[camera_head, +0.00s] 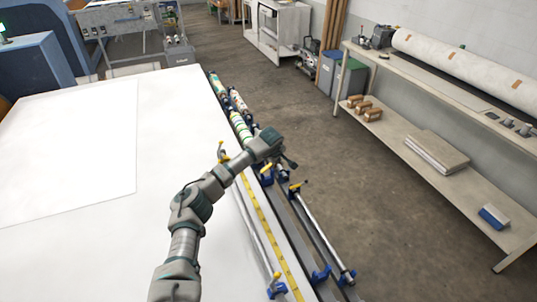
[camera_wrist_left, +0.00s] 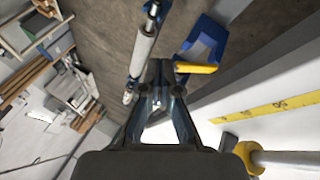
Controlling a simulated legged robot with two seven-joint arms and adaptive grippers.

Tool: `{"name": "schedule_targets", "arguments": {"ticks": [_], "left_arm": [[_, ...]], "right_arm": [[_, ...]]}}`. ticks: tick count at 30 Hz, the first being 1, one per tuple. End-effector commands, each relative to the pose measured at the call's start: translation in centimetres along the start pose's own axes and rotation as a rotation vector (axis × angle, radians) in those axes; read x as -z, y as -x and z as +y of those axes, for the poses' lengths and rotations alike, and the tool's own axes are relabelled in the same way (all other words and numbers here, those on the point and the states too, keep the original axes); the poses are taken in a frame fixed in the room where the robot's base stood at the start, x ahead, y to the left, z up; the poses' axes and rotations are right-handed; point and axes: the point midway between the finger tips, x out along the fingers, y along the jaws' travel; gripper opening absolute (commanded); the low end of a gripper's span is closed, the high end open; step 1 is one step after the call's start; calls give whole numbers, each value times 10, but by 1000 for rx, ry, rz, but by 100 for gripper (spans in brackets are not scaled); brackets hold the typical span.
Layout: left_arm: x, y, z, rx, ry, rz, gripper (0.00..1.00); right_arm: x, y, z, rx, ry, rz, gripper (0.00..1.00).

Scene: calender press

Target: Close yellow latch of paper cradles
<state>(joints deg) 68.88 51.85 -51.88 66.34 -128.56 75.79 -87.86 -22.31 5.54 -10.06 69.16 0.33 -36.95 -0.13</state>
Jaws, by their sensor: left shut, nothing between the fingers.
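My left gripper (camera_head: 289,162) is shut and empty, above the roller rack along the table's right edge. In the left wrist view its fingers (camera_wrist_left: 158,85) point toward the rack. Just beside the fingers there is a blue paper cradle (camera_wrist_left: 206,42) with a yellow latch (camera_wrist_left: 196,68). In the head view, a yellow latch (camera_head: 265,170) shows on a blue cradle close below the gripper. Another yellow latch (camera_head: 297,186) sticks up at the end of a bare roller to the right. More blue cradles (camera_head: 320,274) stand at the near end. My right gripper is not in view.
The white table (camera_head: 90,240) fills the left, with a yellow measuring strip (camera_head: 262,215) along its edge. Patterned rolls (camera_head: 240,127) lie farther along the rack. A shelf bench (camera_head: 430,160) with a large paper roll stands right. The floor between is clear.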

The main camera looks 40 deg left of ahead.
Motion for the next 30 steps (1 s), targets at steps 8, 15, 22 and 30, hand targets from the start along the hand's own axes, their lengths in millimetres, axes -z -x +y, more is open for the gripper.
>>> {"name": "schedule_targets", "arguments": {"ticks": [8,15,22,30], "left_arm": [[-6,-14,5,148,-68,44,0],[-16,-31,7,143,-67,43,0],[-22,-40,9,141,-67,45,0],[-22,-45,8,142,-66,42,0]], "right_arm": [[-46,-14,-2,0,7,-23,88],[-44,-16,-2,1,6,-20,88],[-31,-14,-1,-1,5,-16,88],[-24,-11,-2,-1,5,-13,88]]}}
